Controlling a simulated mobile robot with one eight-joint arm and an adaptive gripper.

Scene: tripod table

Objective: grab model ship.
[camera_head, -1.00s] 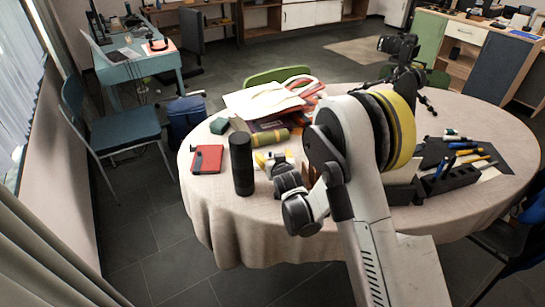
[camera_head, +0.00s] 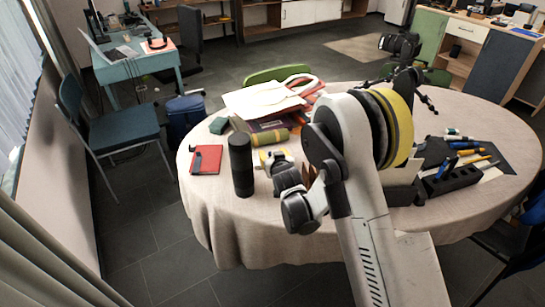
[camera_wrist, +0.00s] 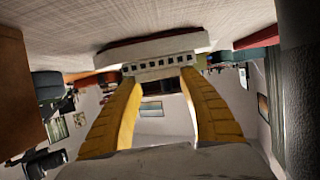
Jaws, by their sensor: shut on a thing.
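The model ship (camera_wrist: 152,48) shows in the wrist view, with a white, windowed upper part and a dark red hull against the tablecloth, which appears at the top of that picture. My gripper (camera_wrist: 160,76) has its two yellow fingers shut on the ship's white part, one finger on each side. In the head view, my arm hides most of the gripper and the ship. A small yellow and white patch shows there beside my wrist, and I cannot tell how much of it is ship.
A black cylinder (camera_head: 241,165) stands close left of my wrist; a dark cylinder also edges the wrist view (camera_wrist: 302,80). A red notebook (camera_head: 206,159), an olive roll (camera_head: 262,137) and papers (camera_head: 262,100) lie nearby on the round table (camera_head: 215,205). A black pen holder (camera_head: 452,180) is right.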

